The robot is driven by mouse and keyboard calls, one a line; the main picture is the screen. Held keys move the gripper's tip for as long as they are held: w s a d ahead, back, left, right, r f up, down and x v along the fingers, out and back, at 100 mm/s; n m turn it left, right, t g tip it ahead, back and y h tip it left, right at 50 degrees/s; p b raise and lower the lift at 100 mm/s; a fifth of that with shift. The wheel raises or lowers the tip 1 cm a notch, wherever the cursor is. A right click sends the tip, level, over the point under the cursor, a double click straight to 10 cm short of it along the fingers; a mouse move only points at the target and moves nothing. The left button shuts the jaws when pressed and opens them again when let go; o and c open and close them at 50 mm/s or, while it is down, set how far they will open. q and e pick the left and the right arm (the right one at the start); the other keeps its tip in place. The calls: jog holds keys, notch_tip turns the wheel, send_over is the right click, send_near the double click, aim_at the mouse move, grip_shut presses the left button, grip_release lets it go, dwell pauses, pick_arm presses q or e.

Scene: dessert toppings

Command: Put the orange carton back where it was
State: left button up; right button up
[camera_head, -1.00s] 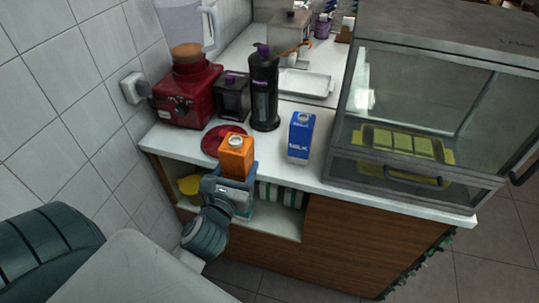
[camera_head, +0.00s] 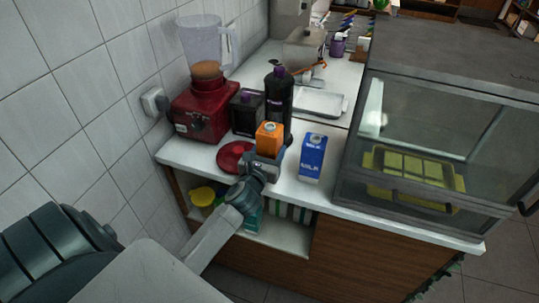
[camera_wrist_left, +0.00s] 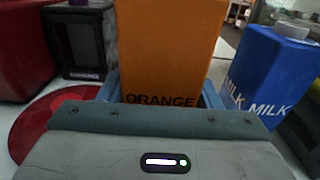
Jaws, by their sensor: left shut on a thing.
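The orange carton (camera_head: 269,138) is upright in my left gripper (camera_head: 265,158), which is shut on it. The carton is over the white counter, between the red round lid and the blue milk carton. In the left wrist view the orange carton (camera_wrist_left: 168,50) fills the middle between the fingers, with its "ORANGE" lettering facing me. Its base is hidden by the gripper, so I cannot tell whether it touches the counter. My right gripper is not in view.
The blue milk carton (camera_head: 312,158) stands close on the right. A red lid (camera_head: 234,156) lies on the left. A glass case (camera_head: 430,150) is at the right.

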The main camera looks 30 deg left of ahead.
pick_arm(q)
jog(key=shift+f, duration=1.1)
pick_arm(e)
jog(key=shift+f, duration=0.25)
pick_arm(q)
jog(key=shift+f, duration=0.15)
jog(key=o, duration=1.2)
jog(key=shift+s, duration=0.15)
jog(key=b+v, duration=0.2)
jog(key=v, duration=1)
jog(key=shift+b, duration=0.35)
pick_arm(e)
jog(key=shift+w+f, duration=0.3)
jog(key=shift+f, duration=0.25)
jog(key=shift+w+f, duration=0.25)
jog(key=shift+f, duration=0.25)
pick_arm(q)
jog(key=shift+a, duration=0.1)
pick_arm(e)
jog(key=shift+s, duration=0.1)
